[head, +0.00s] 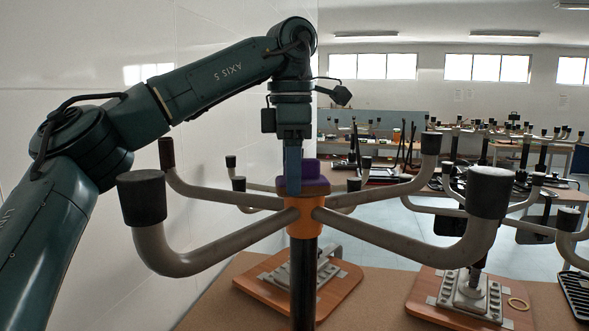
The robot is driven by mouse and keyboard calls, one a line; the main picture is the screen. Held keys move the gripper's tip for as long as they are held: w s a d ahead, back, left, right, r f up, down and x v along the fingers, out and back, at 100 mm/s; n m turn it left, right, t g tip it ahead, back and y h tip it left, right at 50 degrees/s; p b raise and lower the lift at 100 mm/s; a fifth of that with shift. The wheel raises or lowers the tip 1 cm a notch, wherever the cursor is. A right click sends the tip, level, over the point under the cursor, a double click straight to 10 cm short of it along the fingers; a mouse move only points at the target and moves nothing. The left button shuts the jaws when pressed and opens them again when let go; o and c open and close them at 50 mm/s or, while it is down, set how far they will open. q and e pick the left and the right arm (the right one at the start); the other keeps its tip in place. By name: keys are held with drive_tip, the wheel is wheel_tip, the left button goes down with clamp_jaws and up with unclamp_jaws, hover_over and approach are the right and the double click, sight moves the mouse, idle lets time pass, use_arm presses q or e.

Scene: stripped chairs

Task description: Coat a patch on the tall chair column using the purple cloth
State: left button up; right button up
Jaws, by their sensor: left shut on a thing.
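The tall chair column (304,275) stands upright in the middle of the head view, dark below and topped by an orange hub (303,222). Grey curved legs with black end caps spread out from the hub. My left gripper (293,180) points straight down over the top of the column. It is shut on the purple cloth (316,187), which sits at the top of the orange hub and appears to touch it. The fingertips are partly hidden by the cloth. My right gripper is not in view.
A black capped leg (491,192) sticks up at the right. A white wall (80,50) is close on the left. More chair bases stand behind.

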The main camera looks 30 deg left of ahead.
use_arm(q)
drive_tip(key=shift+s, duration=0.15)
drive_tip(key=shift+r+p, duration=0.45)
drive_tip(key=shift+r, duration=2.55)
drive_tip(key=shift+r, duration=1.5)
drive_tip(key=shift+f, duration=0.1)
